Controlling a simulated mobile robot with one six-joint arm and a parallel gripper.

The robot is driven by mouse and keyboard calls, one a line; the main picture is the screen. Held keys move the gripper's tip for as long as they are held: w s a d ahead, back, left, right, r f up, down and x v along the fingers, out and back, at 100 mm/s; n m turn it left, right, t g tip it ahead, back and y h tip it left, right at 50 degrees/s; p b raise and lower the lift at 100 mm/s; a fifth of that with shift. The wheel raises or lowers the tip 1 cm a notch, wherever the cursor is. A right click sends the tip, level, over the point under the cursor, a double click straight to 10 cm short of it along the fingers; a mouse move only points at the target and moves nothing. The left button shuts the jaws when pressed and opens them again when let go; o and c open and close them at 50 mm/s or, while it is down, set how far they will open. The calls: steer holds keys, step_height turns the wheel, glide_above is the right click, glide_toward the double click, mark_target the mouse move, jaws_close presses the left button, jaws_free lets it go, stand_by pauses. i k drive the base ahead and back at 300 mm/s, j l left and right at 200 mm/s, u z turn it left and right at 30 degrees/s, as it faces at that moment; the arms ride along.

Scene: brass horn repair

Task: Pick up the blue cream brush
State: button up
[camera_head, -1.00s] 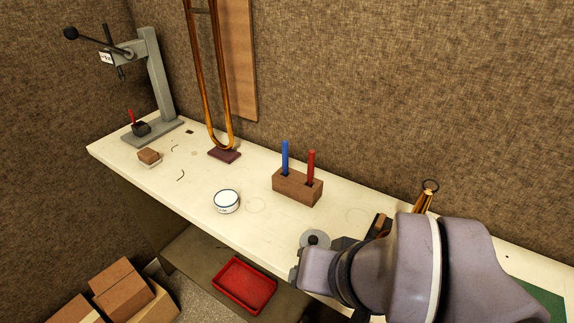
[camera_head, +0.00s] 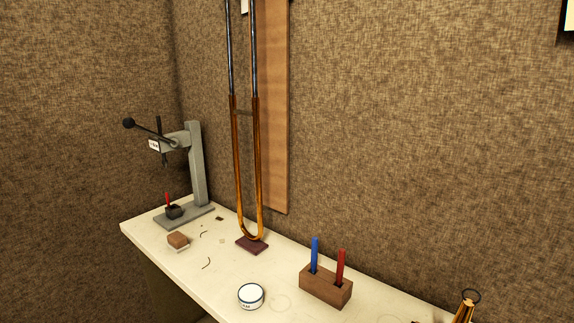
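A blue-handled brush (camera_head: 314,254) stands upright in a brown wooden block (camera_head: 325,290) on the cream workbench (camera_head: 218,278). A red-handled brush (camera_head: 340,267) stands beside it in the same block, to its right. The lower ends of both are hidden inside the block. My gripper is not in this view.
A grey arbor press (camera_head: 195,170) with a red-handled item stands at the far left. A trombone slide (camera_head: 240,170) rises from a dark red base (camera_head: 252,246) near the wall. A small brown block (camera_head: 178,240) lies near the press. A brass piece (camera_head: 466,306) stands at lower right.

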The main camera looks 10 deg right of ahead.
mark_target(315, 239)
steer(key=i+j+z, duration=0.1)
steer(key=i+j, duration=0.15)
steer(key=i+j+z, duration=0.15)
steer(key=j, duration=0.35)
steer(key=i+j+z, duration=0.1)
steer(key=i+j, duration=0.15)
steer(key=j, duration=0.15)
